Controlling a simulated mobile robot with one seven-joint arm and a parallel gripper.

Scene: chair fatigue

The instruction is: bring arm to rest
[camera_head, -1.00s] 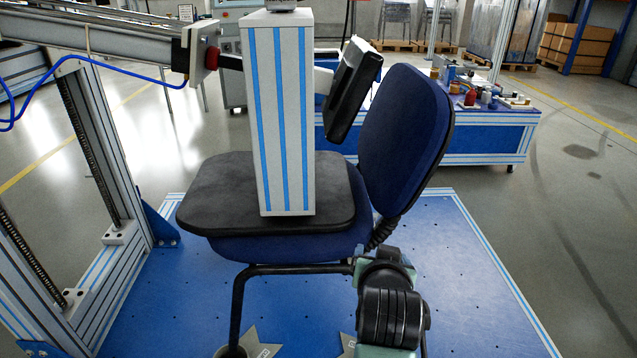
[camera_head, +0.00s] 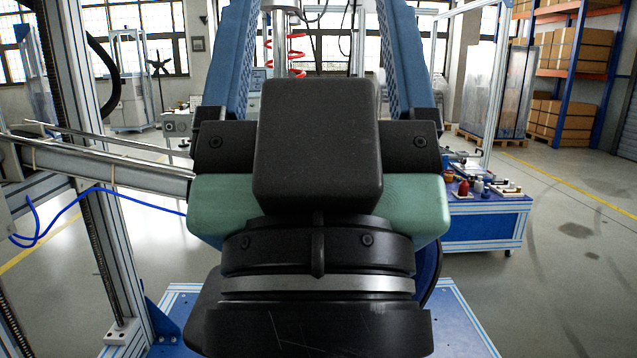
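My gripper (camera_head: 318,50) fills the middle of the head view, close to the camera and pointing up. Its two blue ribbed fingers stand wide apart with nothing visible between them; their tips run out of the top of the picture. My gripper and wrist hide most of the chair.
A metal test frame (camera_head: 105,235) with a horizontal beam and a blue hose (camera_head: 130,202) stands at left. The blue platform (camera_head: 455,325) lies below. A blue workbench (camera_head: 485,225) with small items is at right, shelving (camera_head: 572,70) behind. Open floor lies at far right.

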